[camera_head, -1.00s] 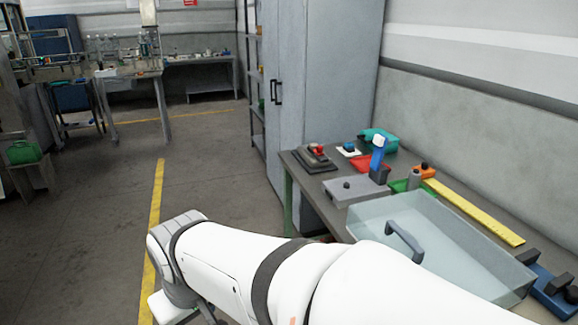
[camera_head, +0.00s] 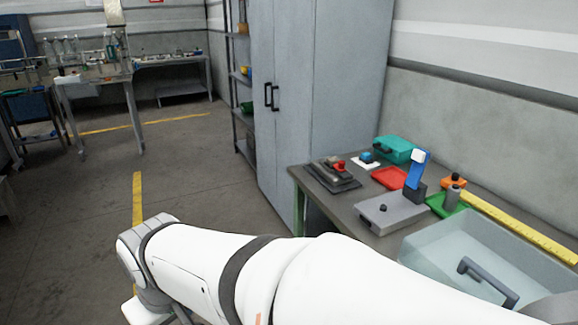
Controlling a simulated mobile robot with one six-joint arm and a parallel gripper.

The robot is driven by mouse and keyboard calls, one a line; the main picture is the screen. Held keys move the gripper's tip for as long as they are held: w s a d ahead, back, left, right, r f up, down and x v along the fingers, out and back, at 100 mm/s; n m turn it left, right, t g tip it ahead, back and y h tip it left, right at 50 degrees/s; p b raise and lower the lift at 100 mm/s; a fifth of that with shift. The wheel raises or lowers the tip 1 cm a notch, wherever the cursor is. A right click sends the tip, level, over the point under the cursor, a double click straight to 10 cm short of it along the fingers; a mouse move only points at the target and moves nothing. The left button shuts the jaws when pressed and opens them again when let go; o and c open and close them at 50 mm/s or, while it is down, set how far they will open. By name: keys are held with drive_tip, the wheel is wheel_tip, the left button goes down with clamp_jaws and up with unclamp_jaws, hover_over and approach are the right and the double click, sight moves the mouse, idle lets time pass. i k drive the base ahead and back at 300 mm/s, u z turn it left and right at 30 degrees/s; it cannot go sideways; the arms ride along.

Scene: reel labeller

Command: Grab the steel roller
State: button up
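A small grey cylinder (camera_head: 452,197) with a dark top stands upright on a green tray (camera_head: 437,205) on the workbench at right. It looks metallic and may be the steel roller, but it is too small to be sure. My white arm stretches across the bottom of the view, left of and in front of the bench. The fingers of my gripper do not show, and I cannot see whether anything is held.
The bench (camera_head: 350,209) also holds a grey box (camera_head: 391,212), a blue upright tool (camera_head: 417,170), a red tray (camera_head: 388,178), a teal case (camera_head: 397,150), a yellow ruler (camera_head: 520,228) and a clear bin (camera_head: 440,245). A grey cabinet (camera_head: 290,100) stands behind it. Floor at left is clear.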

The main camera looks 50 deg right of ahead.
sight(454, 191)
drive_tip(key=z, duration=0.05)
drive_tip(key=i, duration=1.6)
drive_tip(key=z, duration=2.65)
drive_tip(key=k, duration=0.1)
drive_tip(key=z, duration=1.05)
drive_tip(key=i, duration=1.5)
drive_tip(key=z, duration=0.05)
